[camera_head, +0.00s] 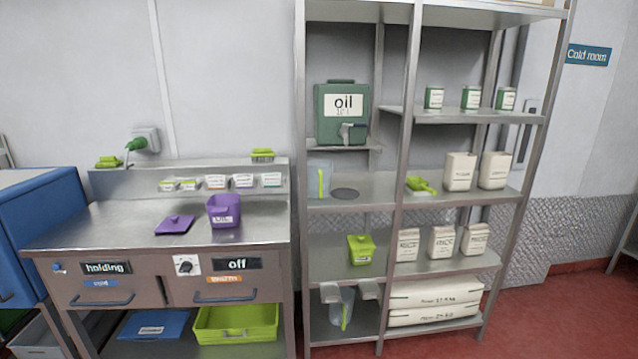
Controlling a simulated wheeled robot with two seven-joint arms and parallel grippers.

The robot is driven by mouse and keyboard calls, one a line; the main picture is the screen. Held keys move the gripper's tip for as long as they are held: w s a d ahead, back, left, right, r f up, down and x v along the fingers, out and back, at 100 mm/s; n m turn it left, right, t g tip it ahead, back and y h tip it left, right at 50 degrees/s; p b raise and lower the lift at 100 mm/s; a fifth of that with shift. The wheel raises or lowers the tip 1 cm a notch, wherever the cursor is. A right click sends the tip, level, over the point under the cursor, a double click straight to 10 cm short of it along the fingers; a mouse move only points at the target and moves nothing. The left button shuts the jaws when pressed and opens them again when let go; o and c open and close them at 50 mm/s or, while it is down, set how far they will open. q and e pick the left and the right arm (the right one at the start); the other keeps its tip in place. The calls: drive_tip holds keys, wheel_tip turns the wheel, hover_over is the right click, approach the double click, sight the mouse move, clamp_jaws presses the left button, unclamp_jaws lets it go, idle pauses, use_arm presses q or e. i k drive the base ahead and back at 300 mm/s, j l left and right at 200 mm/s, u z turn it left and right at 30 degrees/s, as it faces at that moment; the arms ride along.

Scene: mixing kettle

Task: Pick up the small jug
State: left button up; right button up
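Two clear jugs, each with a green stripe, are in the left bay of the metal shelf rack. One jug (319,181) stands upright on the middle shelf, below and left of the oil container, beside a dark round disc (345,193). The other jug (342,309) is low down in the same bay, partly hidden by grey metal brackets. I cannot tell for sure which is the small jug. Neither of my grippers is in view, and nothing is seen touching either jug.
A green oil container (342,112) with a tap sits above the upper jug. A rack upright (401,180) divides the bays. A lime tub (361,249) stands one shelf down. A steel counter (110,225) at left holds a purple tub (223,211). Red floor (540,325) is clear at right.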

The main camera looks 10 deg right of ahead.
sight(319, 170)
drive_tip(key=i+j+z, duration=0.1)
drive_tip(key=i, duration=0.35)
drive_tip(key=i+j+z, duration=0.15)
drive_tip(key=i+j, duration=0.25)
drive_tip(key=i+j+z, duration=0.1)
drive_tip(key=i+j, duration=0.2)
drive_tip(key=i, duration=0.15)
